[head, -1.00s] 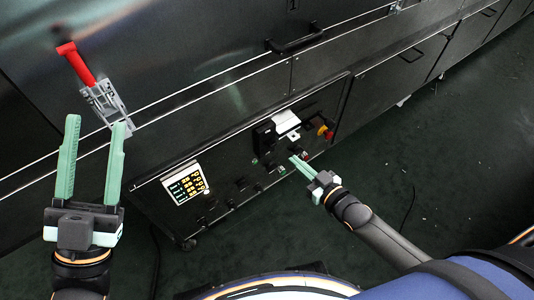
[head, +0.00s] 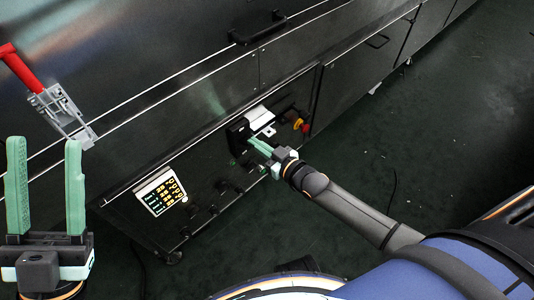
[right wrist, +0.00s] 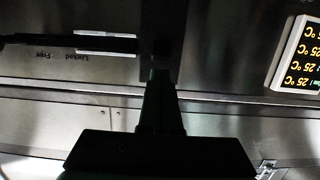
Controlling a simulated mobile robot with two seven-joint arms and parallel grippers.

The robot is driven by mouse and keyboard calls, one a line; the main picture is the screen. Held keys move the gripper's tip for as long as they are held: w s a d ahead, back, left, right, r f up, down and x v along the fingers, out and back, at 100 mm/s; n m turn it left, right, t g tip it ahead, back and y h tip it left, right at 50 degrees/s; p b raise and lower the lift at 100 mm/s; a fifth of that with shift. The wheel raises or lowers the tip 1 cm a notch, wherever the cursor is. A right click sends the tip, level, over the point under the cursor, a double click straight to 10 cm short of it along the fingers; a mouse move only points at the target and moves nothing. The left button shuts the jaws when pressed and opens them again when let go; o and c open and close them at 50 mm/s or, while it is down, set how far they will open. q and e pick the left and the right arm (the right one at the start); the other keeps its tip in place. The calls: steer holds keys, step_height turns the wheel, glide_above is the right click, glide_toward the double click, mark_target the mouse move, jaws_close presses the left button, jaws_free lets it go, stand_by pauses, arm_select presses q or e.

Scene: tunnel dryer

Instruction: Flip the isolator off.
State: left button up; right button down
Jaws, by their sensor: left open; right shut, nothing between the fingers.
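The black block-like fitting (head: 238,134), which looks like the isolator, is on the dark front panel left of a pale plate. In the right wrist view a dark upright piece (right wrist: 163,38) and a dark bar reaching left (right wrist: 70,42) lie ahead of the fingers. My right gripper (head: 252,140) is shut and empty, its green fingertips at or just in front of the black fitting; contact cannot be told. It shows dark in the right wrist view (right wrist: 160,78). My left gripper (head: 44,142) is open and empty, below the red-handled clamp.
A lit temperature display (head: 160,191) is left on the panel, above dark knobs. A red and yellow button (head: 300,124) sits to the right. The red-handled clamp (head: 20,68) is upper left. Upside-down "Locked" and "Free" lettering (right wrist: 66,56) shows by the bar. Dark floor is open at right.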

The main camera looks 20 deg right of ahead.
steer(key=shift+x, duration=1.15)
arm_select(q)
steer(key=shift+f, duration=0.45)
steer(key=shift+b, duration=0.3)
